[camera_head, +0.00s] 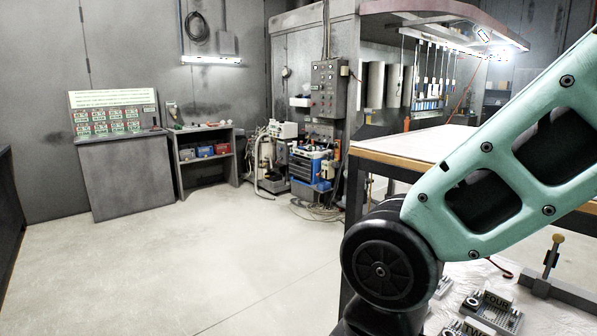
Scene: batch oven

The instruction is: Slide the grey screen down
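I cannot pick out a grey screen for certain in this view. Grey upright panels (375,85) hang at the back right, under a curved canopy, and I cannot tell whether one of them is the screen. My teal arm crosses the right side of the picture and hides part of the area behind it. My gripper is out of view.
A white-topped table (415,143) stands behind my arm. Cabinets and machines (312,165) line the back wall. The floor (190,260) at left is clear.

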